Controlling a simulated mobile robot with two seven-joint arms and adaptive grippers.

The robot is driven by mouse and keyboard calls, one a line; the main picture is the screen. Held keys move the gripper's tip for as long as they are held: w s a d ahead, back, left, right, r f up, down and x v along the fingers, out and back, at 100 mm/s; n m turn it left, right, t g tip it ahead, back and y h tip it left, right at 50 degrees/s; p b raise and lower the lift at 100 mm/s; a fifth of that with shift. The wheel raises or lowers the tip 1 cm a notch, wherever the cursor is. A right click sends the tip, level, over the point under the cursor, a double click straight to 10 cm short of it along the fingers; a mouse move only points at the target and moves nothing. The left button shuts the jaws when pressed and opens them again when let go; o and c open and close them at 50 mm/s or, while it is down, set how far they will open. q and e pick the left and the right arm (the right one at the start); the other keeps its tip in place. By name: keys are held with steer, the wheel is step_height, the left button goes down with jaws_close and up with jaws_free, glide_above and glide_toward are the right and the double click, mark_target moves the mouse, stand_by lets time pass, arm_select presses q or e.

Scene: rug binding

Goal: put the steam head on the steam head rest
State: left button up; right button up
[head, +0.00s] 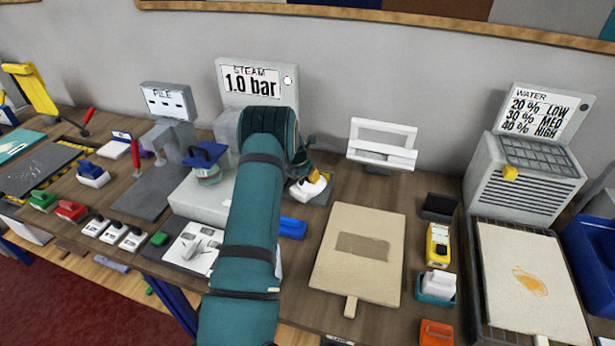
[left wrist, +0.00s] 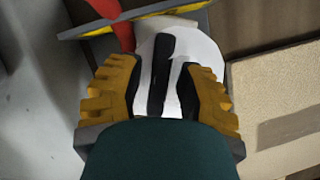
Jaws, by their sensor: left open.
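A white, rounded piece with a black handle (head: 310,190), which looks like the steam head, sits on a dark grey plate right of the steam unit (head: 257,82). This plate may be the steam head rest; I cannot tell for sure. My left gripper (head: 314,177) is over the white piece, and my arm hides part of the area. In the left wrist view my left gripper (left wrist: 163,78) is open, its yellow-and-black fingers on either side of the black handle (left wrist: 160,75), with gaps showing. The white body (left wrist: 205,52) lies below. My right gripper is out of view.
A blue-handled tool (head: 207,158) stands on a pale block left of my arm. A beige board (head: 335,275) lies to the right, with a white frame stand (head: 382,143) behind. A water unit (head: 525,180) stands far right. Small tools crowd the bench.

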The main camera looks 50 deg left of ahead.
arm_select(q)
steer(key=v, duration=1.2)
steer(key=shift+s+r, duration=0.1)
